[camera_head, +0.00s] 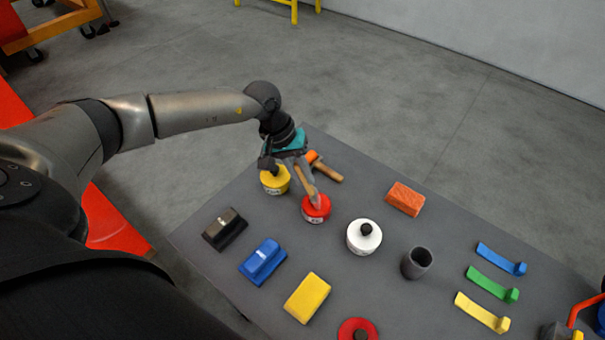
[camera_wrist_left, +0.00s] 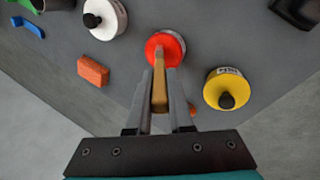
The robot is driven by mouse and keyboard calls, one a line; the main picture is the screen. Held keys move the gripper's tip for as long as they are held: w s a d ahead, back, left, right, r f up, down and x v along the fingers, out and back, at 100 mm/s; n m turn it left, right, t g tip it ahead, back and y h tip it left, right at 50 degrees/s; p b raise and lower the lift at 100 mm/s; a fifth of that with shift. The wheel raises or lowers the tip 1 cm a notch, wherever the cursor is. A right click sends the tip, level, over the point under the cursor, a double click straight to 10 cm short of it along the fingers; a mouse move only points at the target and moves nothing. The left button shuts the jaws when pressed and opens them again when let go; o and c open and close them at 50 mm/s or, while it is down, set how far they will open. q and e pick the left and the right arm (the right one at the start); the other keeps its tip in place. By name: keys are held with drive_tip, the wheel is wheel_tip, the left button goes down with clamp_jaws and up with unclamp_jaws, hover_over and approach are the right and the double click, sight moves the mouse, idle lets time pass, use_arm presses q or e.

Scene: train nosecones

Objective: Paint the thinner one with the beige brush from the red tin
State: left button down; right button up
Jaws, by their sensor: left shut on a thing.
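My left gripper (camera_head: 303,178) is shut on the beige brush (camera_head: 308,188). In the left wrist view the brush (camera_wrist_left: 159,92) lies between the two fingers, and its far end overlaps the top of the red tin (camera_wrist_left: 172,41). Whether its bristles are dipped is hidden. The red tin (camera_head: 316,212) stands upright on the grey table just below the gripper. A black piece (camera_head: 225,229) and a blue piece (camera_head: 263,260), each with a raised part, lie side by side at the left; which is thinner I cannot tell surely. My right gripper is not in view.
Close to the gripper are a yellow tin (camera_head: 275,182) and an orange-headed brush (camera_head: 327,172). A white tin (camera_head: 364,237), a dark cup (camera_head: 416,263), an orange block (camera_head: 405,199) and a yellow block (camera_head: 307,298) stand around. Coloured hook-shaped pieces (camera_head: 492,283) lie right.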

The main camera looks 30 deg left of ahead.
use_arm(q)
drive_tip(key=shift+s+f+b, duration=0.15)
drive_tip(key=shift+f+b, duration=0.1)
drive_tip(key=shift+b, duration=0.05)
idle(1.2)
drive_tip(key=shift+r+p, duration=1.8)
drive_tip(key=shift+r, duration=1.9)
drive_tip(key=shift+d+f+b, duration=0.25)
drive_tip(key=shift+d+b, duration=0.15)
drive_tip(key=shift+b, duration=0.2)
drive_tip(key=s+d+f+m+g+b, duration=0.1)
drive_tip(key=s+d+f+m+b, duration=0.2)
drive_tip(key=s+d+b, duration=0.5)
drive_tip(key=m+b, duration=0.1)
drive_tip(key=b, duration=0.8)
drive_tip(key=shift+s+f, duration=0.15)
